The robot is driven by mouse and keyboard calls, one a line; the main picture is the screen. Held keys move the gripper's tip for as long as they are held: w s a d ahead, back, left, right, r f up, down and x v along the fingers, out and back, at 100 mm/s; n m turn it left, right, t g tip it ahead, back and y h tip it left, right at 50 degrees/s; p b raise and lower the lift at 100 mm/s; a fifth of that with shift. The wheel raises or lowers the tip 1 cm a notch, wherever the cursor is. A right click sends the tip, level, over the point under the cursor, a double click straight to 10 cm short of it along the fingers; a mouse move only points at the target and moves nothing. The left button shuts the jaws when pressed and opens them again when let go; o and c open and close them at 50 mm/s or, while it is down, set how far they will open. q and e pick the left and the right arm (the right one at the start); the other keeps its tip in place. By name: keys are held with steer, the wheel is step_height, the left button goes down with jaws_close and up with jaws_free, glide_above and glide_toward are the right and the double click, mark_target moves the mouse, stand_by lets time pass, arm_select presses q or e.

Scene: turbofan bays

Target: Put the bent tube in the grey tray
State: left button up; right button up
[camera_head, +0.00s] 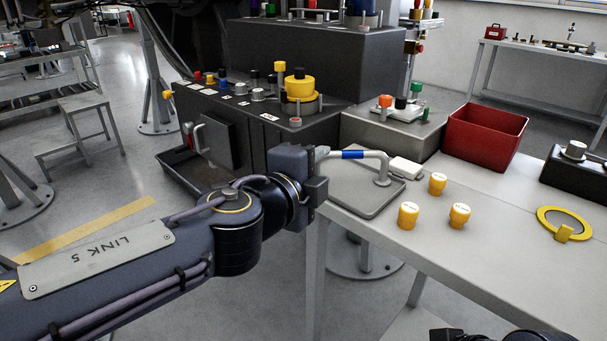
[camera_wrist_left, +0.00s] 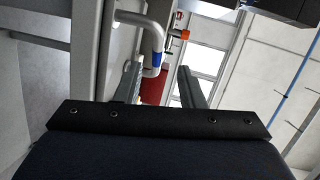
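The bent tube (camera_head: 352,154) is silver with a blue band. In the head view its long part runs level toward my left gripper, and its bent leg goes down to the grey tray (camera_head: 352,205); the lower end appears to rest there. My left gripper (camera_head: 322,160) is at the tube's left end, by the tray's left edge. In the left wrist view the fingers (camera_wrist_left: 163,88) are apart, with the tube (camera_wrist_left: 153,38) ahead, its blue-banded end nearer the left finger and no grip visible. Dark parts of my right arm show at the bottom right; its fingertips cannot be made out.
Several yellow caps (camera_head: 408,215) stand on the bench right of the tray. A dark control console (camera_head: 240,110) stands behind my left gripper.

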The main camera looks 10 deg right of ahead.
arm_select(q)
steer(key=p+v, duration=0.1)
steer(key=v, duration=0.5)
steer(key=w+a+f+n+y, duration=0.1)
steer(key=a+f+n+y, duration=0.4)
steer(key=a, duration=0.5)
steer(key=a+f+n+y, duration=0.2)
steer(key=a+f+n, duration=0.2)
steer(key=a+n, duration=0.5)
steer(key=s+a+f+n+g+y, duration=0.2)
steer(key=s+a+f+n+g, duration=0.2)
steer(key=s+a+f+n, duration=0.35)
steer(key=s+f+n+g+h, duration=0.3)
steer(key=s+f, duration=0.3)
steer(key=s, duration=0.4)
steer(key=shift+n, duration=0.85)
